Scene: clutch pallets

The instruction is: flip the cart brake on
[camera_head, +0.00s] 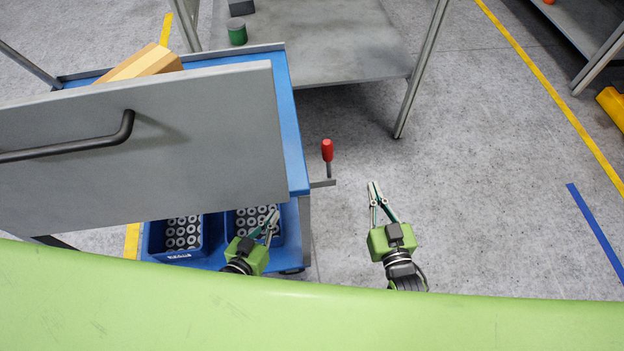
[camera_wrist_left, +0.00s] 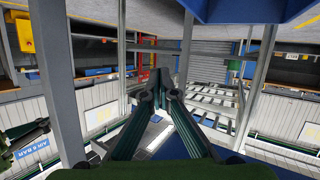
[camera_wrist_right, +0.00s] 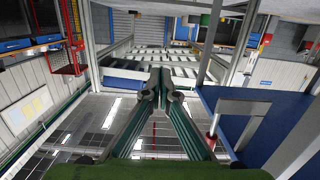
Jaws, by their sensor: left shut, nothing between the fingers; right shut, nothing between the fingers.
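The cart (camera_head: 298,150) is blue, with a large grey panel (camera_head: 160,140) and a black handle. Its brake lever (camera_head: 327,151) has a red grip on a thin metal stem and stands upright at the cart's right side, by a small bracket. The red grip also shows in the right wrist view (camera_wrist_right: 212,138), beside the blue cart. My right gripper (camera_head: 373,186) is shut and empty, to the right of and below the lever in the head view, apart from it. My left gripper (camera_head: 273,217) is shut and empty, in front of the bins on the cart's lower shelf.
Two blue bins (camera_head: 175,254) of ring-shaped parts sit on the lower shelf. A wooden block (camera_head: 145,64) lies on the cart behind the panel. A grey table (camera_head: 330,40) with metal legs stands behind. The floor to the right is open.

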